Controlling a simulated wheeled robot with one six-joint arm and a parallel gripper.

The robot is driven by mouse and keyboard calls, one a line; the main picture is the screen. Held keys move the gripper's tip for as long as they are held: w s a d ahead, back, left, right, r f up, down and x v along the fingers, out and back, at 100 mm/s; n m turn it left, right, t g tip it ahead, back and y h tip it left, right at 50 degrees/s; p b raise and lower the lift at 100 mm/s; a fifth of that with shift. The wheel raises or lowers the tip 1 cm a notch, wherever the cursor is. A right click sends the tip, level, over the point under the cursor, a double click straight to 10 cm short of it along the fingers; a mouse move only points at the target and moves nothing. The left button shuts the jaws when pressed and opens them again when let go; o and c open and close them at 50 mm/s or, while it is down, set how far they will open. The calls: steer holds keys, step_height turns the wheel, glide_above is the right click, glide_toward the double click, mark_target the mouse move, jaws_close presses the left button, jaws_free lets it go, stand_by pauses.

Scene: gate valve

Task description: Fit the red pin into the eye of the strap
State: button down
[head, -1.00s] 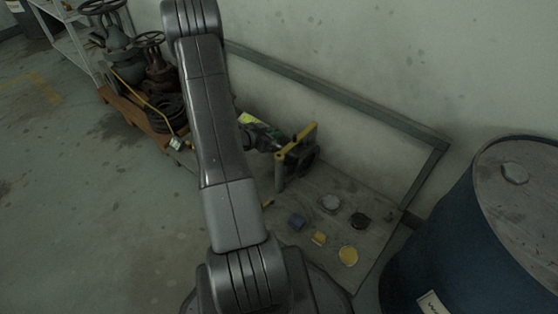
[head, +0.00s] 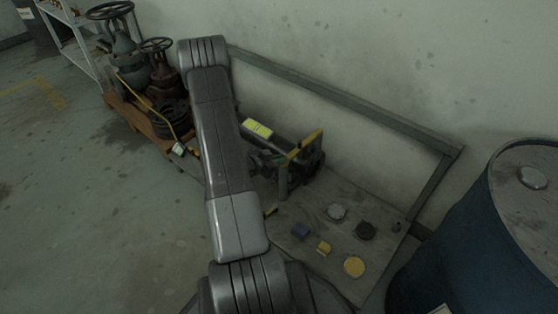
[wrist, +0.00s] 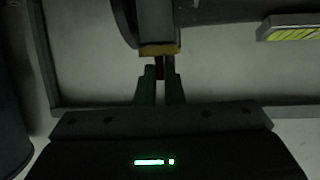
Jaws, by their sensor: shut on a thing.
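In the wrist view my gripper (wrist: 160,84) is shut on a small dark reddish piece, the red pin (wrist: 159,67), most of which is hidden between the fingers. The pin is just below a yellow-edged grey part (wrist: 159,49) in the picture; I cannot tell whether they touch. In the head view the dark fixture (head: 309,167) with a yellow bar (head: 307,144) and a green upright stands on the grey board. My arm hides much of the area left of it, and I cannot make out the gripper there. I cannot clearly identify the strap's eye.
Blue, black, grey and yellow pieces, including a yellow disc (head: 354,266), lie on the board (head: 312,273). A blue drum (head: 440,245) stands right. Handwheel valves (head: 157,70) stand on an orange pallet at left. A wall with a grey frame (head: 345,99) is behind.

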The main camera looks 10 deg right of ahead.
steer(key=shift+f, duration=0.1)
steer(key=shift+f, duration=0.15)
steer(key=c, duration=1.5)
jaws_free()
steer(key=shift+c, duration=0.2)
steer(key=p+v, duration=0.3)
steer(key=v, duration=0.9)
steer(key=shift+r, duration=0.25)
